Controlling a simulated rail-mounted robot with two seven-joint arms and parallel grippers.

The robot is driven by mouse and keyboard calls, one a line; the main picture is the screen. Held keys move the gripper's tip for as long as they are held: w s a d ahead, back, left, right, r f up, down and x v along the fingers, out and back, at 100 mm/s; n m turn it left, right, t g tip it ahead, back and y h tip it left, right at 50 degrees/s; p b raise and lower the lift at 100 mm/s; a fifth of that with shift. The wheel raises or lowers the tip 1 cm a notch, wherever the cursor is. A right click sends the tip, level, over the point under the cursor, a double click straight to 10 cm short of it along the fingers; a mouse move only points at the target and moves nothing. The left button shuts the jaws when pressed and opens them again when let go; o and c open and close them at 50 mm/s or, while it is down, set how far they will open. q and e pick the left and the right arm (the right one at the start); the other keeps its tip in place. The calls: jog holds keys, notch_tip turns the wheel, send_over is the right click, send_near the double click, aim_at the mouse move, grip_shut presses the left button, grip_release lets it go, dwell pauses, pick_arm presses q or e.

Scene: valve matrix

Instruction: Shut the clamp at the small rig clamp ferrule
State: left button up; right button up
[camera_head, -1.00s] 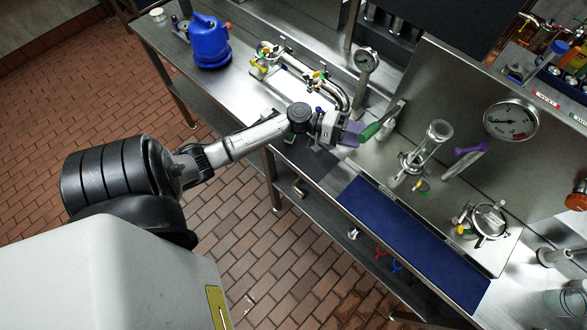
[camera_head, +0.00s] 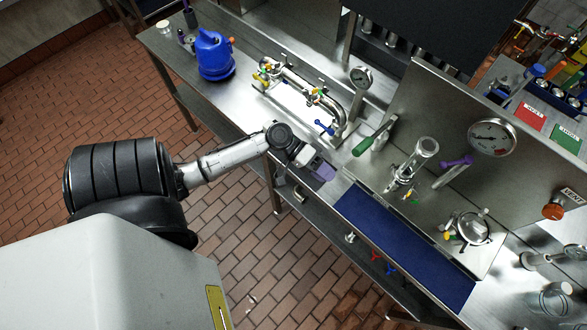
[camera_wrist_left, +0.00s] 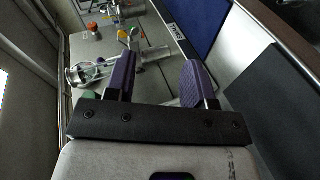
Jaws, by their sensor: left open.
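My left gripper (camera_head: 322,172) has purple fingertips and is at the bench's front edge, left of the blue mat. In the left wrist view its two purple fingers (camera_wrist_left: 159,80) stand apart with nothing between them. In the head view, small yellow and green clamp parts show on the pipe rig (camera_head: 318,95), below the glass cylinder (camera_head: 425,150) and beside the round steel pot (camera_head: 470,229). I cannot tell which is the small rig clamp ferrule or whether its clamp is open. A green-handled lever (camera_head: 365,147) is above and right of my gripper, apart from it.
A blue mat (camera_head: 400,245) lies along the front of the bench. A blue jug (camera_head: 214,57) stands at the back left. A purple lever (camera_head: 452,165) and a gauge (camera_head: 492,138) are at the right panel. Bare steel lies between jug and pipe rig.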

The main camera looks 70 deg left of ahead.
pick_arm(q)
jog(key=s+d+r+m+g+y+p, duration=0.4)
jog(key=s+d+r+p, duration=0.1)
jog(key=s+d+p, duration=0.3)
jog(key=s+d+r+m+y+p, duration=0.2)
jog(key=s+r+y+p, duration=0.3)
jog(key=r+p, duration=0.5)
jog(key=shift+d+r+p, duration=0.15)
jog(key=shift+r+p, duration=0.25)
jog(key=shift+p, duration=0.05)
pick_arm(e)
notch_tip(320, 180, up, 20)
pick_arm(q)
jog(key=shift+s, duration=0.1)
